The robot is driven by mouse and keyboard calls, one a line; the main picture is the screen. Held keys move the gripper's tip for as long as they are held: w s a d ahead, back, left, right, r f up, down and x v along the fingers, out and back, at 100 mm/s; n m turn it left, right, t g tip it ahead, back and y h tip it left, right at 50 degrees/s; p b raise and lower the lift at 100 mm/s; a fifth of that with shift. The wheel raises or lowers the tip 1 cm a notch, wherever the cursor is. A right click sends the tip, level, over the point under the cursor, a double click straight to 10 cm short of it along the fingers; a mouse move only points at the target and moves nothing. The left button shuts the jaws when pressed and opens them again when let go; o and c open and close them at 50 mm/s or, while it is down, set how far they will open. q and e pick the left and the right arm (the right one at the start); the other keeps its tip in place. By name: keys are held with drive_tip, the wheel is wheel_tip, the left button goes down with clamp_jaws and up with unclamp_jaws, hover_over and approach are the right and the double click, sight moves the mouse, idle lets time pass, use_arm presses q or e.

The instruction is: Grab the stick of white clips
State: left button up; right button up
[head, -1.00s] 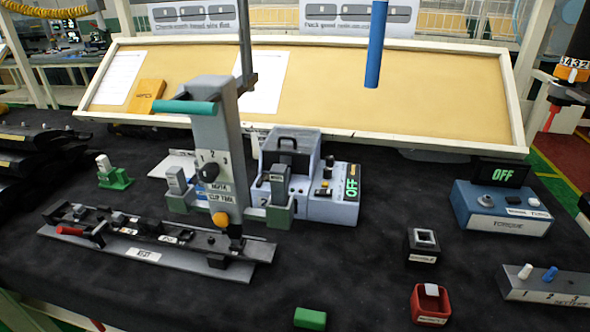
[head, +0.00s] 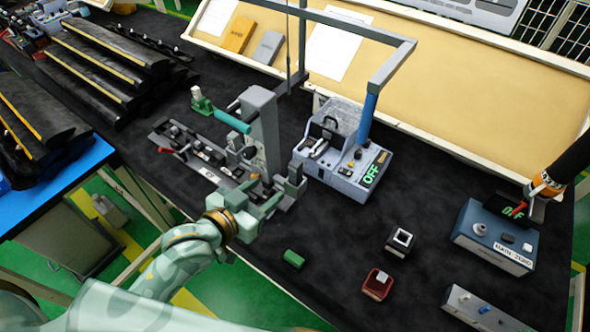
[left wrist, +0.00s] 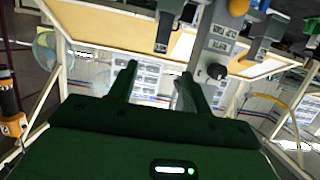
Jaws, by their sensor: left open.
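My left gripper (head: 268,198) is open and empty, just in front of the grey clip tower (head: 262,125) in the head view. In the left wrist view its two fingers (left wrist: 158,88) stand apart with nothing between them, and the tower (left wrist: 212,50) with a black knob and a yellow knob shows beyond them. I cannot clearly make out a stick of white clips. My right gripper is not in view.
A grey machine with an OFF display (head: 345,170) stands right of the tower. A black box (head: 399,241) and green block (head: 293,259) lie near the front. A blue-grey OFF unit (head: 493,238) is at right. A dark rail assembly (head: 195,150) lies behind my left arm.

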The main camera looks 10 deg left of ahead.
sight(300, 163)
use_arm(q)
drive_tip(key=x, duration=0.9)
drive_tip(key=shift+w+f, duration=0.1)
drive_tip(key=x, duration=0.5)
drive_tip(key=shift+w+d, duration=0.2)
drive_tip(key=shift+w, duration=0.15)
drive_tip(key=shift+s, duration=0.15)
drive_tip(key=shift+c, duration=1.2)
drive_tip(key=c, duration=0.8)
